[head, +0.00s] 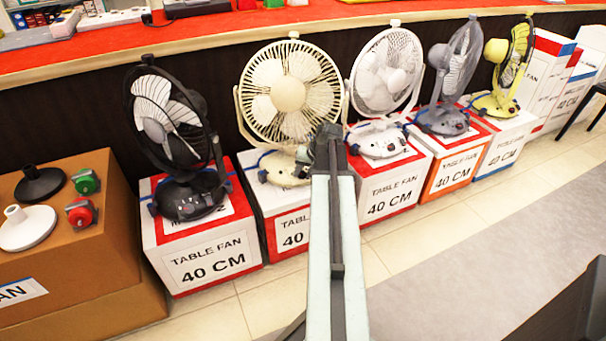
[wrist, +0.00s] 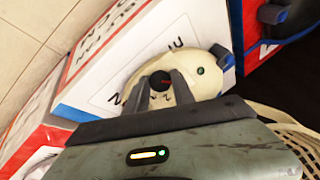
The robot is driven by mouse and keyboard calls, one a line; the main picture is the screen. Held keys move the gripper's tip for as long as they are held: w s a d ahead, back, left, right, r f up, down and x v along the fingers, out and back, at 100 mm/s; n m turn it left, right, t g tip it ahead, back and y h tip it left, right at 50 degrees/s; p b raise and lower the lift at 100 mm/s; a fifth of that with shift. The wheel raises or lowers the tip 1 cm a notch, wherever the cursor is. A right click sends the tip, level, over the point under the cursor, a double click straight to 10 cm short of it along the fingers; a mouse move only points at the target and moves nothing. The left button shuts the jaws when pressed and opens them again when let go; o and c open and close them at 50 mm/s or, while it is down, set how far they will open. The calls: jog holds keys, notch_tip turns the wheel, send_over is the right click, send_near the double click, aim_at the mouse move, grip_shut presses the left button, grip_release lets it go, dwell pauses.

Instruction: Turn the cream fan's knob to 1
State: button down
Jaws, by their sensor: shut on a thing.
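The cream fan (head: 289,92) stands on a red and white box, its round cage facing me in the head view. My arm hides part of its base (head: 284,170). In the wrist view the cream base (wrist: 208,78) carries a dark round knob (wrist: 161,81) and a small green button. My gripper (wrist: 161,88) has its two dark fingers on either side of the knob and is shut on it. Numbers are printed beside the knob, but I cannot read the setting. In the head view the fingertips are hidden behind my arm.
A black fan (head: 170,125) stands left of the cream one. A white fan (head: 385,75), a grey fan (head: 455,70) and a yellow fan (head: 510,65) stand to the right on boxes. A red counter (head: 300,22) runs behind. The tiled floor (head: 425,235) at front right is clear.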

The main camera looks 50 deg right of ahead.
jog(key=m+t+b, duration=0.1)
jog(key=m, duration=0.3)
jog(key=shift+s+f+y, duration=0.1)
jog(key=shift+y, duration=0.3)
jog(key=shift+m, duration=0.3)
jog(key=c, duration=1.1)
grip_release()
jog(key=shift+o, duration=0.2)
